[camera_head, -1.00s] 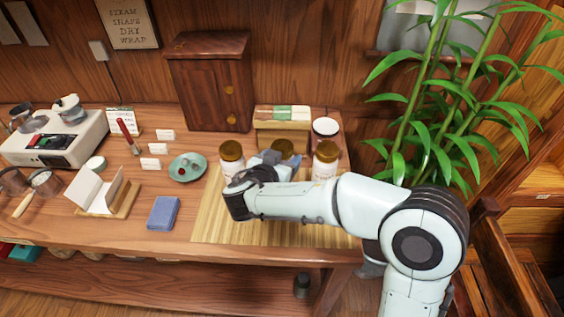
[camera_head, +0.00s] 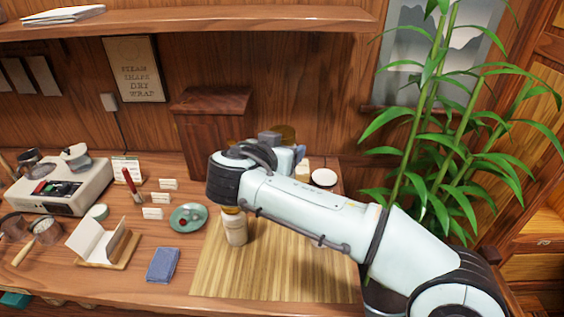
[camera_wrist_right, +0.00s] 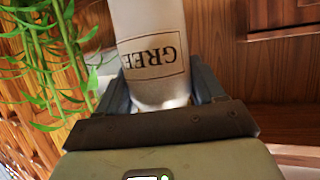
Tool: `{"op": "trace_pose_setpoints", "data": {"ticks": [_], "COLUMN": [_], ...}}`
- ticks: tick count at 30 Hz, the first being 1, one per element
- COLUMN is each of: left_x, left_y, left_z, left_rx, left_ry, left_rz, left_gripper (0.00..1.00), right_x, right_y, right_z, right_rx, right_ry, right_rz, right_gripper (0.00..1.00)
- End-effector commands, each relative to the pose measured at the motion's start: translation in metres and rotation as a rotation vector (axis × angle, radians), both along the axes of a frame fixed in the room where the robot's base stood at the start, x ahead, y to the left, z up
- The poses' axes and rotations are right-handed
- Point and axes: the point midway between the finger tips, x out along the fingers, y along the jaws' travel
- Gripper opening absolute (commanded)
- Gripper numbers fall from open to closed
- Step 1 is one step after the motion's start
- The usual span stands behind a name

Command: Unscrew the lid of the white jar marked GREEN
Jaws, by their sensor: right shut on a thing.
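The white jar marked GREEN (camera_wrist_right: 152,52) fills the top middle of the right wrist view, its label upside down and partly cut off. My right gripper (camera_wrist_right: 160,88) is shut on the jar, one finger on each side. In the head view the right gripper (camera_head: 288,151) is up near the cabinet, largely hidden by its own arm. My left gripper is in neither current view.
Another white jar (camera_head: 236,229) with a brown lid stands on the bamboo mat (camera_head: 270,275), partly behind my arm. A green saucer (camera_head: 188,211), blue cloth (camera_head: 163,264) and open booklet (camera_head: 95,238) lie to the left. A cabinet (camera_head: 205,135) and plant (camera_head: 430,130) stand behind.

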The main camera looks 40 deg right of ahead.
Motion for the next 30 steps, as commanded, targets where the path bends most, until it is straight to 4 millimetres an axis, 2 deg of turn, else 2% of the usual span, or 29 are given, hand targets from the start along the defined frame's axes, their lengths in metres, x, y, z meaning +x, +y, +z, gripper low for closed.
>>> {"op": "trace_pose_setpoints", "data": {"ticks": [9,10,14,15,30], "left_x": [-0.0003,-0.0003,-0.0002,-0.0002,-0.0002], "left_y": [0.0001,0.0001,0.0001,0.0001,0.0], "left_z": [0.0001,0.0001,0.0001,0.0001,0.0002], "left_rx": [0.001,0.001,0.0,0.0,0.0], "left_ry": [0.001,0.001,0.001,0.001,0.0], "left_rz": [0.0,0.0,0.0,0.0,0.0], "left_gripper": [0.43,0.43,0.43,0.43,0.43], "right_x": [-0.0001,-0.0001,0.0,-0.0001,-0.0001], "right_y": [0.0003,0.0003,0.0002,0.0002,0.0003], "right_z": [0.0035,0.0035,0.0034,0.0034,0.0034], "right_rx": [0.0,0.0,0.0,0.0,0.0], "right_ry": [-0.002,-0.002,-0.002,-0.002,-0.002], "right_rz": [0.001,0.001,0.001,0.001,0.001], "right_gripper": [0.26,0.61,0.19,0.13,0.13]}}
